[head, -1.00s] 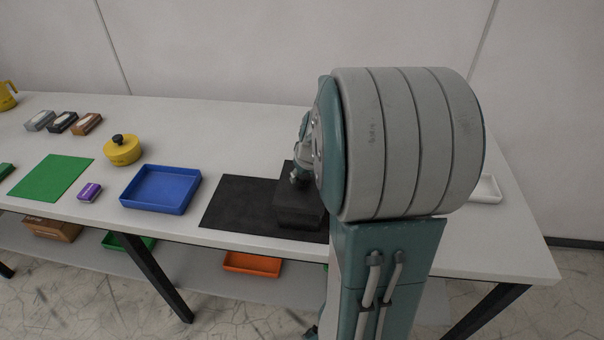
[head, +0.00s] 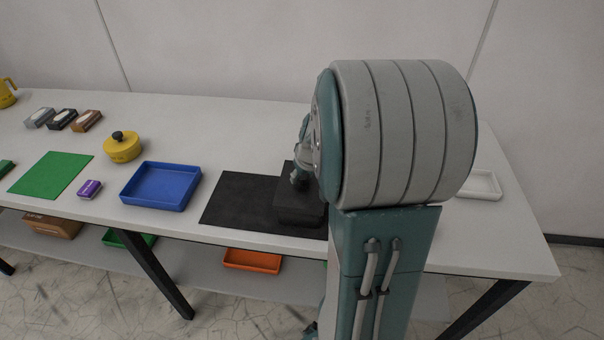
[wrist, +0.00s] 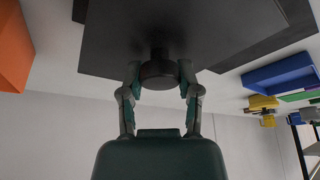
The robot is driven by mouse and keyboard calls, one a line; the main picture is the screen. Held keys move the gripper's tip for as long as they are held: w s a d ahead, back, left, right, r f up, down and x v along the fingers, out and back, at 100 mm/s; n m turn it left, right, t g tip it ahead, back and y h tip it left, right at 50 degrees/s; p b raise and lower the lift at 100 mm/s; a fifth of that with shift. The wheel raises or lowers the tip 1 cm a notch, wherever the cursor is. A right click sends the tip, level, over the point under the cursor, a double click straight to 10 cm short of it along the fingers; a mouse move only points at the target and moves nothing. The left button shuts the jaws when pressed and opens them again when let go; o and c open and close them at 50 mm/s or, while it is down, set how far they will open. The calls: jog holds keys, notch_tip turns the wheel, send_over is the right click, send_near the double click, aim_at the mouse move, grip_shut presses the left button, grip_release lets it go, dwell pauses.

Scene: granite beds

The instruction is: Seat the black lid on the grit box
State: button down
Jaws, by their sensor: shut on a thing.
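The black lid (wrist: 200,30) is a dark square plate with a round black knob (wrist: 160,72), seen in the wrist view. My gripper (wrist: 160,80) is shut on the knob, one finger on each side. In the head view my gripper (head: 300,178) is at the top of the dark grit box (head: 298,212), which stands on a black mat (head: 238,203). Part of the box and lid is hidden by my arm. Lid and box look alike in colour, so I cannot tell whether the lid lies flush.
A blue tray (head: 160,188) stands left of the mat, and a white tray (head: 480,186) is at the right behind my arm. A yellow pot (head: 122,148), purple box (head: 90,188) and green mat (head: 50,176) are farther left. An orange thing (wrist: 14,45) shows in the wrist view.

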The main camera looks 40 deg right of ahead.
jog(key=shift+c, duration=1.1)
grip_release()
jog(key=v, duration=1.1)
jog(key=shift+s+r, duration=0.25)
jog(key=shift+r, duration=0.1)
jog(key=shift+a, duration=0.15)
jog(key=s+a+n, duration=0.1)
jog(key=s+a, duration=0.2)
jog(key=a, duration=0.4)
jog(key=s+a+r+t, duration=0.1)
jog(key=s+a, duration=0.2)
jog(key=a, duration=0.5)
jog(key=s+a+r+n+y, duration=0.1)
jog(key=s+a, duration=0.3)
jog(key=a, duration=0.3)
jog(key=shift+a+r+n, duration=0.25)
jog(key=shift+a+n, duration=0.05)
jog(key=shift+a, duration=0.05)
